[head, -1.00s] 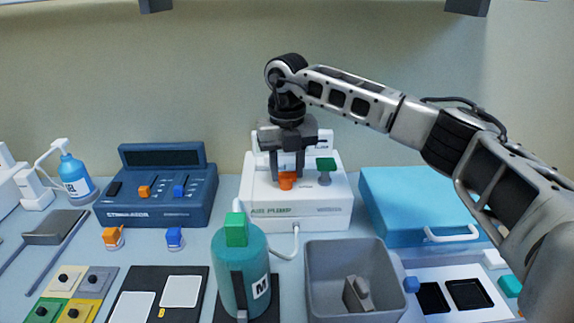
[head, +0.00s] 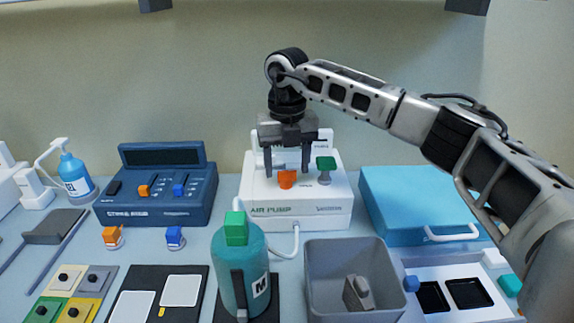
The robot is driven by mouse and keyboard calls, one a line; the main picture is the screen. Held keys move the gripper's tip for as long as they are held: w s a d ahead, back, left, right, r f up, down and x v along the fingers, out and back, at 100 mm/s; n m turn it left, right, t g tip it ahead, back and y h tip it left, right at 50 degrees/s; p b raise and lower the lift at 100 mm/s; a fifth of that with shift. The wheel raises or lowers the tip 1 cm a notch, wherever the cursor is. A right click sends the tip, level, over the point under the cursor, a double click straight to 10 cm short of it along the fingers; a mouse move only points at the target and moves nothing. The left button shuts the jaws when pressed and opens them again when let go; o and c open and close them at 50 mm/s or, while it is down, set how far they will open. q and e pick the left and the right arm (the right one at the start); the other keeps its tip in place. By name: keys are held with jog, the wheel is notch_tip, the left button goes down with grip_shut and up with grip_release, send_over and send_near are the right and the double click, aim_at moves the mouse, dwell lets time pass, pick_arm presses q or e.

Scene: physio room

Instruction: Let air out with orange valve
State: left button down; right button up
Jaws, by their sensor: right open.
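The orange valve (head: 287,179) stands on top of the white air pump (head: 262,211) at the back middle of the table. A green knob (head: 325,166) on a grey stem is to its right on the same pump. My right gripper (head: 287,172) points straight down over the pump. Its fingers are spread apart, one on each side of the orange valve, with gaps between them and it. A hose (head: 293,243) runs from the pump's front towards the teal bottle (head: 242,262) with a green top. My left gripper is not in view.
A blue stimulator (head: 158,205) stands left of the pump and a light blue case (head: 410,205) right of it. A grey bin (head: 322,258) holding a grey object stands in front. A blue pump bottle (head: 75,178) is at far left.

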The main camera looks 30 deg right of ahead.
aim_at(287, 171)
notch_tip(287, 171, up, 7)
jog(key=shift+f+b, duration=0.1)
jog(key=shift+b, duration=0.2)
jog(key=shift+s, duration=0.1)
dwell(0.4)
